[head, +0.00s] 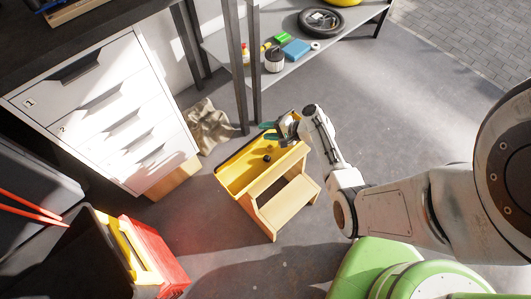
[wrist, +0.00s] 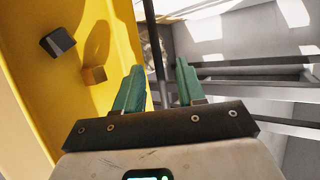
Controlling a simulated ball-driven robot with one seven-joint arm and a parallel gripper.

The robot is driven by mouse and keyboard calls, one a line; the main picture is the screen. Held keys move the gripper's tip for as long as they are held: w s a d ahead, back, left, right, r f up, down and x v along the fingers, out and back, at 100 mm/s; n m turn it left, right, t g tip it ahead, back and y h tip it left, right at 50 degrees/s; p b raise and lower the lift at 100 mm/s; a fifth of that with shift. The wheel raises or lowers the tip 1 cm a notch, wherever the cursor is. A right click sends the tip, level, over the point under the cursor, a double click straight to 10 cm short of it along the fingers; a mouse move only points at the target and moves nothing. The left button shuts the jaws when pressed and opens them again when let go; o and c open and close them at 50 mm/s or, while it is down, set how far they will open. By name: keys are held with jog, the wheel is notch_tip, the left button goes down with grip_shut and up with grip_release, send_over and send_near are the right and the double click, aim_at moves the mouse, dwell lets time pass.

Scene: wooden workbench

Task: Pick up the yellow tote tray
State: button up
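The yellow tote tray (head: 236,177) sits on top of a light wooden step stool (head: 287,205) in the middle of the head view. It also fills the left of the wrist view (wrist: 75,90), where two small dark and brownish blocks (wrist: 58,42) show in it. My gripper (head: 267,131) is at the tray's far right end, by its rim. In the wrist view its two green fingers (wrist: 159,66) stand apart with nothing held between them. The left finger overlaps the tray's edge in the picture; I cannot tell whether it touches.
A white drawer cabinet (head: 105,110) stands at the left. A low grey shelf table (head: 345,35) at the back holds a tyre and small items. A crumpled brown sack (head: 208,128) lies behind the tray. A red box (head: 160,250) is at lower left. Floor at the right is clear.

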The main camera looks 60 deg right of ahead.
jog(key=shift+w, duration=0.1)
grip_shut()
dwell(0.3)
dwell(1.1)
